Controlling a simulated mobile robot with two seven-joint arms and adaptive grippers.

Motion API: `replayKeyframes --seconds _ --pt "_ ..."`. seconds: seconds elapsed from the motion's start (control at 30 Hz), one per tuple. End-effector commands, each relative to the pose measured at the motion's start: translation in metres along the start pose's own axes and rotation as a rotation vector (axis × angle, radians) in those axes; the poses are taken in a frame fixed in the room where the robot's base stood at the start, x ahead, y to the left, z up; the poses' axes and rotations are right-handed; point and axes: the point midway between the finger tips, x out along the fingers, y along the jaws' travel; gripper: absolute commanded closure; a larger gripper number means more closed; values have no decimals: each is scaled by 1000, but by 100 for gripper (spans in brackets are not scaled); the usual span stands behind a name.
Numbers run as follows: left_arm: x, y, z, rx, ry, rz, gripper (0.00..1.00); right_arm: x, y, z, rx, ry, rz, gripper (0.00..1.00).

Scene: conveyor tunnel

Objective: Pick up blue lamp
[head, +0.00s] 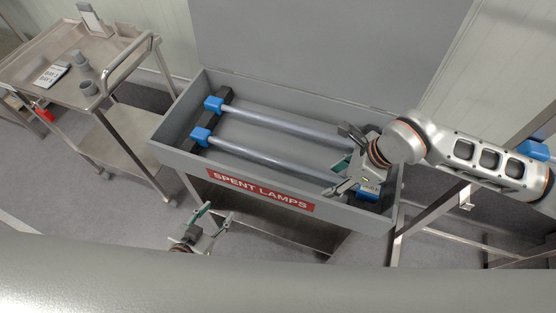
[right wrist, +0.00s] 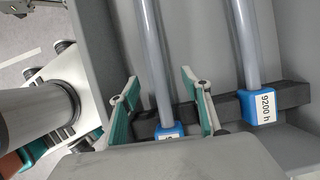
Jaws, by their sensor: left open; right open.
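Two long grey tube lamps with blue end caps lie side by side in a grey bin (head: 170,154). The near lamp (head: 262,158) has a blue cap (head: 200,136) at its left end, and part of its right cap shows below my right gripper. The far lamp (head: 280,122) has its right end hidden by my right gripper. My right gripper (head: 338,162) is open over the bin's right part. In the right wrist view its fingers (right wrist: 160,78) sit on either side of the near lamp (right wrist: 154,50), close to its blue cap (right wrist: 168,131). My left gripper (head: 218,211) is open and empty in front of the bin.
The bin's front carries a red "SPENT LAMPS" label (head: 261,190). Dark supports hold the lamp ends. The far lamp's cap (right wrist: 258,107) reads "9200 h". A steel cart (head: 60,80) with cups stands at the left. Bin walls surround the lamps.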

Motion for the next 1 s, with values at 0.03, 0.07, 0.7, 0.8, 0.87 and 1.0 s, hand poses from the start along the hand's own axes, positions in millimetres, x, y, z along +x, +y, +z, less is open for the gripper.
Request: replayKeyframes --seconds 0.03,0.07,0.7,0.8,0.87,1.0 --pt "0 0 0 0 1 0 55 0 0 0 0 0 0 52" --pt "0 0 0 0 1 0 55 0 0 0 0 0 0 52" --pt "-1 1 5 -1 -9 1 55 -8 -1 4 -1 -3 -1 100" --pt "-1 1 5 -1 -9 1 55 -17 -2 8 -2 -5 -3 100" --pt "-2 1 4 -1 -9 1 55 -25 -1 12 -3 -5 -3 100" --pt "-2 1 3 -1 -8 1 55 -51 -2 23 -5 -6 -5 100"
